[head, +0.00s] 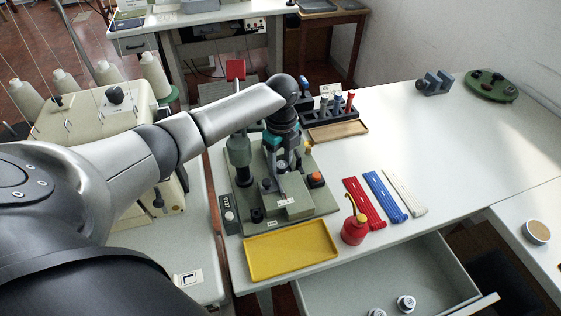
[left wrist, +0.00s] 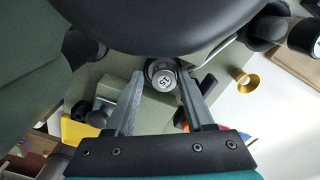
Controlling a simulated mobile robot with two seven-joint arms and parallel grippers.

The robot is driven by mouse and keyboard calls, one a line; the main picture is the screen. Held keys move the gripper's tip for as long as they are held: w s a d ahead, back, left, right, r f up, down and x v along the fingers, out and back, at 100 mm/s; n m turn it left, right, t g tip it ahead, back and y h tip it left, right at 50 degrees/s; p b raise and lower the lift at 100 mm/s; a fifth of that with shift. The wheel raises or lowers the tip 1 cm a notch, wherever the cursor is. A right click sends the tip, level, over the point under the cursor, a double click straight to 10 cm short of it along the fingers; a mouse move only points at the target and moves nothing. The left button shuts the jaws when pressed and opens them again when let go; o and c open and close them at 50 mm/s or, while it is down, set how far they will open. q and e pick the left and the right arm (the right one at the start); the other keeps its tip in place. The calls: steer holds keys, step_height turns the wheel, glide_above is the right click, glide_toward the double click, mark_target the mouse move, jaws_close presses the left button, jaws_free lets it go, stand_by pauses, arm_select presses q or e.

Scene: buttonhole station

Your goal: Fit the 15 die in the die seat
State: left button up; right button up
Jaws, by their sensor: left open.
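The 15 die (left wrist: 163,80), a small round grey piece with 15 on its top face, shows in the left wrist view between the tips of my left gripper's fingers. My left gripper (head: 283,178) points down over the green press machine (head: 243,200) and is open. A gap shows on the die's left side; on the right, I cannot tell whether the finger touches it. The die sits at the machine's working spot, but its lower part and the die seat are hidden, so I cannot tell how it rests. My right gripper is not in view.
A yellow tray (head: 290,254) lies in front of the machine. A red oil can (head: 355,228) and red, blue and white strips (head: 384,194) lie to its right. An open drawer (head: 385,275) holds round pieces (head: 406,303). A tool rack (head: 330,108) stands behind.

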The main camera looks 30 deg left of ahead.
mark_target(282, 164)
arm_select(q)
step_height(282, 164, up, 13)
steer(key=p, duration=0.2)
steer(key=shift+w+f+p, duration=0.15)
steer(key=shift+w+p, duration=0.1)
steer(key=shift+p, duration=0.15)
steer(key=shift+d, duration=0.1)
